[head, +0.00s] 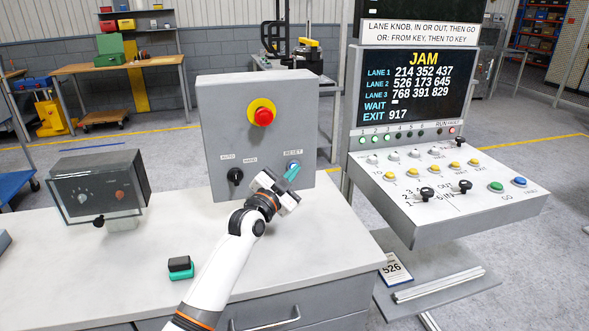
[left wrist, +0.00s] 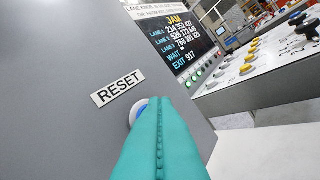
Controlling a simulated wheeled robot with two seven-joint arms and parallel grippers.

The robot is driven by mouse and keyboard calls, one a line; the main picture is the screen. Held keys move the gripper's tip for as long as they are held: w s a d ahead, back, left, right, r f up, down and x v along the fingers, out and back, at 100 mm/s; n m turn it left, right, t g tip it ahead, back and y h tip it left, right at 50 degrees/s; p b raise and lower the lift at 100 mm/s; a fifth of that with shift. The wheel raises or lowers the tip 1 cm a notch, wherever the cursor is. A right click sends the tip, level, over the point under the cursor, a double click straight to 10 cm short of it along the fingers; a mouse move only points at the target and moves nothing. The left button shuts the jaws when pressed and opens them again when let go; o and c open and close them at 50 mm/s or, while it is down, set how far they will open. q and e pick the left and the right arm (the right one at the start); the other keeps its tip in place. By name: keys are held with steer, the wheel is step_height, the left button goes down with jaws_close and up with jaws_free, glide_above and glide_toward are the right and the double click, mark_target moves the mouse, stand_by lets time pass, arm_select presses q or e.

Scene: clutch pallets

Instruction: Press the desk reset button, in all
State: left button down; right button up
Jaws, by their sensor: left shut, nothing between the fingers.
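The grey desk box (head: 215,120) stands upright on the white desk. Its reset button (head: 294,164) sits at the lower right of the face, under a RESET label. In the left wrist view the button (left wrist: 136,113) shows as a blue cap with a pale ring, partly hidden behind my fingers. My left gripper (head: 290,173) is shut and empty, its teal fingertips over the button. The RESET label (left wrist: 118,89) is just left of the tips. I cannot tell whether the tips touch the button or push it in.
A red mushroom button (head: 263,115) on a yellow base and a black selector knob (head: 235,177) share the box face. A console (head: 440,195) with knobs and buttons stands to the right; its screen (head: 415,88) reads JAM. A clear-covered box (head: 98,187) is at left.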

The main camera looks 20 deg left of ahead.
arm_select(q)
steer(key=shift+w+a, duration=0.1)
stand_by(0.4)
steer(key=shift+s+d+p, duration=0.5)
steer(key=shift+s+p, duration=0.25)
steer(key=s+d+p, duration=0.1)
steer(key=s+p, duration=0.1)
steer(key=s+d+p, duration=0.1)
steer(key=s+p, duration=0.1)
steer(key=shift+d, duration=0.4)
steer(key=shift+s+f, duration=0.1)
steer(key=shift+f, duration=0.05)
stand_by(0.5)
